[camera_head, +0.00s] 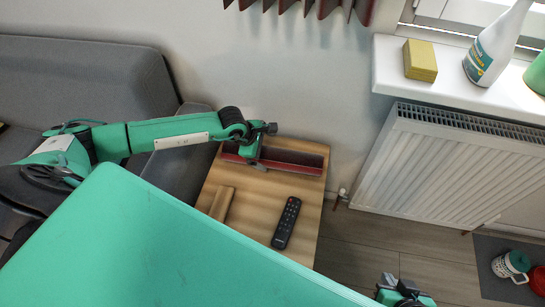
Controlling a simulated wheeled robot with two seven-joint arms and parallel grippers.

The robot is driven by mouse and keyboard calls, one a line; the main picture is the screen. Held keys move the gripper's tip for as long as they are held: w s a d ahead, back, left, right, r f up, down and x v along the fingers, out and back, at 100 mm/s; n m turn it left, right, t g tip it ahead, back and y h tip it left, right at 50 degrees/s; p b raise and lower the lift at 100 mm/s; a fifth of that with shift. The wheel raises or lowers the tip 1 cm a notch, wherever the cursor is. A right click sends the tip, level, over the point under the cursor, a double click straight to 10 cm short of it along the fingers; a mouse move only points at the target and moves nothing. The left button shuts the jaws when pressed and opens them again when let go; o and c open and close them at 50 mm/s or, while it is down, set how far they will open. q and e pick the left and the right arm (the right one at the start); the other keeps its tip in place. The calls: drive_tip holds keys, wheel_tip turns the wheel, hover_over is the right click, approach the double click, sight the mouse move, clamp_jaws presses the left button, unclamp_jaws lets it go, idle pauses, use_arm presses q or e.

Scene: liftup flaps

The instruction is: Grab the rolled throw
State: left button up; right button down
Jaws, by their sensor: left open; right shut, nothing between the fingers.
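A long dark red shape (292,168) lies along the far end of a small wooden table (250,222). I cannot tell for sure whether it is the rolled throw or part of the table. My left gripper (244,160) is over the left end of this shape, pointing down, open. Whether it touches the shape is hard to see. The gripper and wrist hide part of its left end. My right gripper (397,288) is at the bottom edge of the view, away from the table, shut and empty.
A black remote (286,222) and a wooden strip (221,204) are on the table. A grey sofa (85,75) stands left. A radiator (440,170) is right, below a sill with a yellow sponge (420,60) and spray bottle (495,45). Mugs (511,266) are lower right.

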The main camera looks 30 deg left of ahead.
sight(272, 155)
use_arm(q)
drive_tip(key=x, duration=0.5)
drive_tip(key=shift+s+d+f+b, duration=0.1)
drive_tip(key=shift+s+d+b, duration=0.15)
drive_tip(key=shift+b, duration=0.1)
use_arm(e)
drive_tip(key=shift+w+a+f+t+y, duration=0.1)
drive_tip(key=shift+w+a+t+y, duration=0.25)
drive_tip(key=shift+a+t, duration=0.35)
use_arm(q)
drive_tip(key=shift+c, duration=0.4)
use_arm(e)
drive_tip(key=shift+a, duration=0.1)
use_arm(q)
drive_tip(key=c, duration=1.1)
drive_tip(key=shift+c, duration=0.9)
